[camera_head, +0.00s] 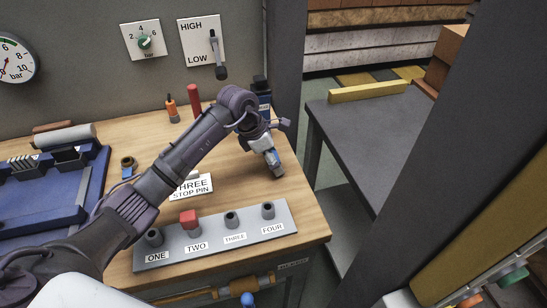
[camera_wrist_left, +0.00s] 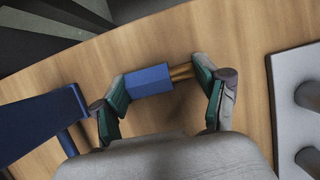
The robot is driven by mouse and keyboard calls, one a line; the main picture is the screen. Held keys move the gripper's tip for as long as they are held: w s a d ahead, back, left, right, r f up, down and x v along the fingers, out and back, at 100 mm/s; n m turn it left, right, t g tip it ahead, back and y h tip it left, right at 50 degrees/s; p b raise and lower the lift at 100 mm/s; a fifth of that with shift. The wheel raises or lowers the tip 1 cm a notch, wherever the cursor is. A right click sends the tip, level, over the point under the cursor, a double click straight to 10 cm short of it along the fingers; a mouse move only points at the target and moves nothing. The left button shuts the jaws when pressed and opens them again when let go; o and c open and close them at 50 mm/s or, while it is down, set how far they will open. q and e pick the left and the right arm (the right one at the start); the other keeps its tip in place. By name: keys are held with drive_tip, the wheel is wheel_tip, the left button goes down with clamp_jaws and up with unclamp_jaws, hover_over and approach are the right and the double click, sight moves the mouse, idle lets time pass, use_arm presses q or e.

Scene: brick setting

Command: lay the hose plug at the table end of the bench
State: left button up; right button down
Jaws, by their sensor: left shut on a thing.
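The hose plug (camera_wrist_left: 150,80), a blue block with a brass end, sits between the fingers of my left gripper (camera_head: 274,163) in the left wrist view. One finger presses on its blue end and the other on its brass end. In the head view the gripper points down over the right end of the wooden bench (camera_head: 235,177), the end by the grey table (camera_head: 370,122). The plug is mostly hidden by the fingers there. Whether it touches the bench top is hard to tell. My right gripper is not in view.
A grey panel (camera_head: 176,258) with several labelled posts, one red-capped, lies along the front edge. A blue tray (camera_head: 60,200) is far left. A dark blue object (camera_head: 262,88) stands behind the gripper.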

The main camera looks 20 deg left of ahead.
use_arm(q)
drive_tip(key=o, duration=1)
drive_tip(key=shift+o, duration=1.4)
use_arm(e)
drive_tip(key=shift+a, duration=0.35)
use_arm(q)
drive_tip(key=shift+r+p, duration=0.25)
drive_tip(key=shift+p, duration=0.1)
drive_tip(key=shift+a+r, duration=0.2)
drive_tip(key=shift+r, duration=0.15)
drive_tip(key=b+v, duration=0.1)
drive_tip(key=v, duration=1)
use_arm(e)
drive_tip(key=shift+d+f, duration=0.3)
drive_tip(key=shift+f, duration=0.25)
use_arm(q)
drive_tip(key=shift+s, duration=0.1)
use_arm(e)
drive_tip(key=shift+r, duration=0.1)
